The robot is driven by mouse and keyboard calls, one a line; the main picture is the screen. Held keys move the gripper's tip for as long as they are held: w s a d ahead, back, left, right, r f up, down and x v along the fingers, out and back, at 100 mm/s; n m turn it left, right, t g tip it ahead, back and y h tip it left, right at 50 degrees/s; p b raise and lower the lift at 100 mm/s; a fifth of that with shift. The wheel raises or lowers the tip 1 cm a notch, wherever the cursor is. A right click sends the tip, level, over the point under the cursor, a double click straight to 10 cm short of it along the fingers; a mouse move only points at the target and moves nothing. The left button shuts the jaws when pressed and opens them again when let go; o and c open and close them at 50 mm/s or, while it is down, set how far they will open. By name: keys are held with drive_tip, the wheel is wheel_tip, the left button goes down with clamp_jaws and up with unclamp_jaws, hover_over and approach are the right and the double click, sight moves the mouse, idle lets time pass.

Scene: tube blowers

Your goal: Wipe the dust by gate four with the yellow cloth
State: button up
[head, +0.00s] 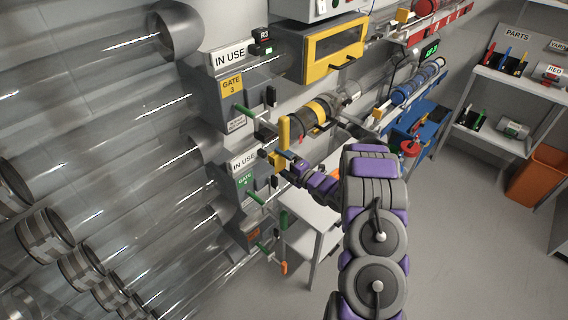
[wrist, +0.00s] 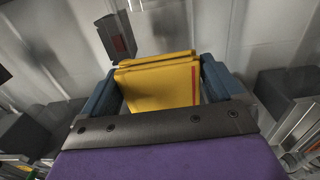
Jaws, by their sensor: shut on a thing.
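My gripper (wrist: 160,90) is shut on the folded yellow cloth (wrist: 160,82), which sits between its two blue fingers in the wrist view. In the head view my gripper (head: 284,164) is beside the gate four box (head: 246,192), just to the right of its upper part. This box has a green label and an IN USE sign (head: 244,161). A green lever (head: 256,198) sticks out from it. I cannot make out any dust in either view. I cannot tell whether the cloth touches a surface.
The gate three box (head: 231,98), also marked IN USE, is above gate four. An orange-labelled box (head: 253,236) is below. Clear tubes (head: 150,200) fill the left. A small white table (head: 312,220) stands below my arm. Grey floor (head: 440,240) is open at the right.

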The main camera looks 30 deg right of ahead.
drive_tip(key=shift+x, duration=0.95)
idle(0.6)
drive_tip(key=shift+d, duration=0.1)
drive_tip(key=d, duration=0.1)
drive_tip(key=w+d, duration=0.1)
drive_tip(key=d, duration=0.1)
drive_tip(key=shift+w+d, duration=0.25)
drive_tip(key=shift+d, duration=0.05)
drive_tip(key=shift+s+a, duration=0.2)
drive_tip(key=shift+a, duration=0.5)
drive_tip(key=shift+s+a, duration=0.2)
drive_tip(key=shift+a, duration=0.5)
drive_tip(key=shift+s+a, duration=0.2)
drive_tip(key=shift+a, duration=0.45)
